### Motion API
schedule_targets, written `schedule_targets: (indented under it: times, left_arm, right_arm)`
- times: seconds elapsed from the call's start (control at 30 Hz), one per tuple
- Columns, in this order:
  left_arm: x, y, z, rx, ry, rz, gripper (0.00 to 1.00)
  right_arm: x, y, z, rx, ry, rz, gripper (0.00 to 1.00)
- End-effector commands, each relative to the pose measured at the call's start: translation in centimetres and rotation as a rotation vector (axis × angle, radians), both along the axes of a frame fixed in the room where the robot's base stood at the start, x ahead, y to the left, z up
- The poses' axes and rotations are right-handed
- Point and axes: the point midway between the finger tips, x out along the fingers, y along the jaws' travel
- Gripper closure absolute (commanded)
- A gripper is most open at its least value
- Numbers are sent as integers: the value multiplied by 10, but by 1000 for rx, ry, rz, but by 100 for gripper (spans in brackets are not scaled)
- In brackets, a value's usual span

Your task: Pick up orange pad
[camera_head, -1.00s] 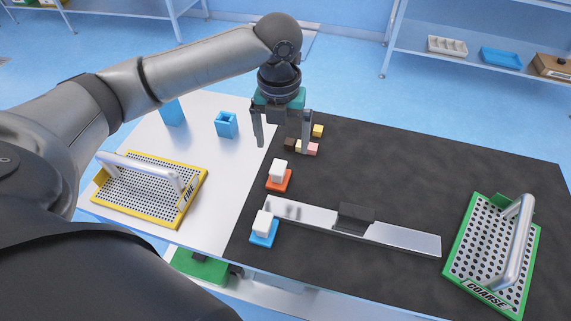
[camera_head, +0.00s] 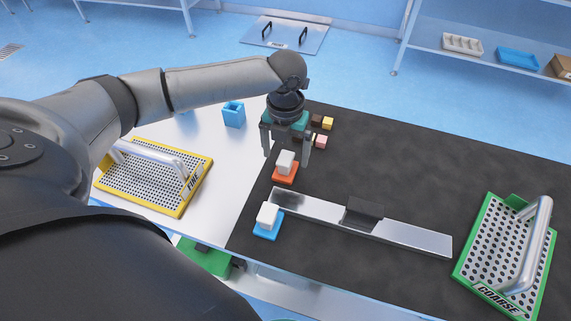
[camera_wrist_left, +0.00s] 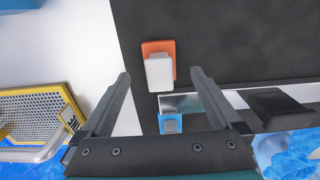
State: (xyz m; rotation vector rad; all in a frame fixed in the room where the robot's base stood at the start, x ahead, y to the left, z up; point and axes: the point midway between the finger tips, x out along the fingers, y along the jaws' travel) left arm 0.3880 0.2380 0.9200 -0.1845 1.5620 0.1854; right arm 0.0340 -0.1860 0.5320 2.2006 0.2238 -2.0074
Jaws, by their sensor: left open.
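The orange pad (camera_head: 284,178) lies on the dark mat near its left edge, with a white block (camera_head: 286,160) on top of it. My left gripper (camera_head: 287,160) is open and points down, its fingers to either side of the white block in the head view. In the left wrist view the orange pad (camera_wrist_left: 152,47) and its white block (camera_wrist_left: 159,72) lie beyond the fingertips (camera_wrist_left: 161,74), apart from both fingers. My right gripper is not in view.
A blue pad (camera_head: 266,234) with a white block and a metal bar (camera_head: 415,238) with a black slider lie nearer. Small coloured cubes (camera_head: 321,141) sit behind the gripper. A yellow grater (camera_head: 180,209) is left, a green grater (camera_head: 460,276) right. The mat's middle right is clear.

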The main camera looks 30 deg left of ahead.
Motion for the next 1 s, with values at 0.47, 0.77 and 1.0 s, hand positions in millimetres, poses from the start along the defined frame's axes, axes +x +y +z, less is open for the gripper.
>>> schedule_targets:
  times: [0.47, 0.77, 1.0]
  left_arm:
    - [0, 0, -44, 0, 0, -1, 3]
    - [0, 0, -43, 0, 0, -1, 32]
    - [0, 0, -43, 0, 0, 0, 59]
  right_arm:
    - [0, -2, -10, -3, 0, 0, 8]
    - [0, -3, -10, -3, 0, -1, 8]
    - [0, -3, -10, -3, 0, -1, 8]
